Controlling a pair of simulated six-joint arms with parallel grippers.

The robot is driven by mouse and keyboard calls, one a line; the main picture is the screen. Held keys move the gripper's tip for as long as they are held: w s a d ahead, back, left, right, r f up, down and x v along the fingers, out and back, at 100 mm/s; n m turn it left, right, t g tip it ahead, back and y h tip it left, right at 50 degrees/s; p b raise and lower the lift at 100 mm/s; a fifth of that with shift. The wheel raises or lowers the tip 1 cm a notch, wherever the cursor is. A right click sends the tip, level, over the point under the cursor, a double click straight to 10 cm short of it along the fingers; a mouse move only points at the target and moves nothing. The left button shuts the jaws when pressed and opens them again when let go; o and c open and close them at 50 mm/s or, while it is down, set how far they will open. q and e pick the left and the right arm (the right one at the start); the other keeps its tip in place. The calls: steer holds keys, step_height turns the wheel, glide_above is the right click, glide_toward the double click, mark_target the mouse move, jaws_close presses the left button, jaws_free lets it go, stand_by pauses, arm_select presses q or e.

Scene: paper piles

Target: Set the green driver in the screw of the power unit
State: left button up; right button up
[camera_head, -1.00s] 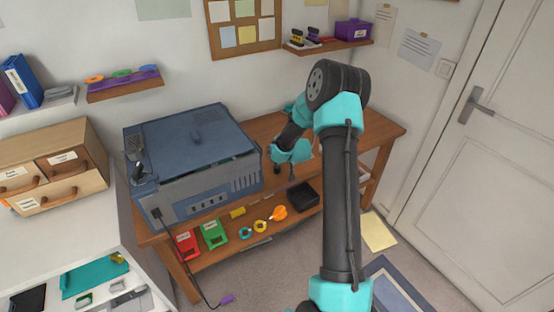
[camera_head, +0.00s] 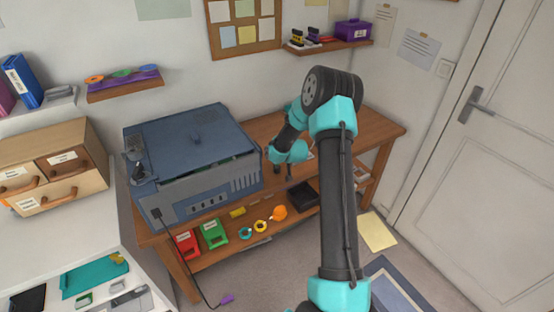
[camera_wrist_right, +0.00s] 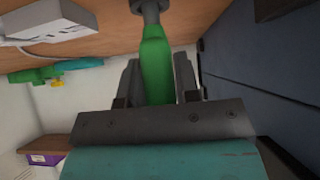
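The power unit (camera_head: 195,155) is the large blue-grey box on the wooden bench in the head view. My right gripper (camera_head: 283,168) is just to the right of it, low over the bench. In the right wrist view, the green driver's handle (camera_wrist_right: 155,62) lies between the fingers of my right gripper (camera_wrist_right: 158,80), which look closed around it. A dark grey collar (camera_wrist_right: 150,6) shows at the far end of the handle. The driver's tip and the screw cannot be made out. My left gripper is not in view.
The wooden bench (camera_head: 375,130) is clear to the right of the gripper. A shelf below holds a red bin (camera_head: 187,243), a green bin (camera_head: 214,233), rings and a black tray (camera_head: 302,194).

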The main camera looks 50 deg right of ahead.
steer(key=c, duration=0.5)
steer(key=shift+r, duration=0.15)
steer(key=shift+r, duration=0.55)
steer(key=shift+s+a+r, duration=0.15)
steer(key=shift+a+r, duration=0.05)
steer(key=shift+r, duration=0.4)
steer(key=shift+s+a+r, duration=0.15)
steer(key=shift+a+r, duration=0.05)
steer(key=shift+r, duration=0.4)
steer(key=s+a+r, duration=0.1)
steer(key=s+a, duration=0.9)
steer(key=a, duration=0.1)
steer(key=shift+r, duration=0.15)
steer(key=shift+w, duration=0.1)
steer(key=w+d+r, duration=0.3)
steer(key=d+r, duration=0.1)
steer(key=r, duration=0.4)
steer(key=w+d+r, duration=0.4)
steer(key=r, duration=0.4)
steer(key=w+d+r, duration=0.4)
steer(key=r, duration=0.4)
steer(key=shift+d+r+n+y, duration=0.25)
steer(key=shift+r+n+y, duration=0.05)
steer(key=shift+n, duration=0.1)
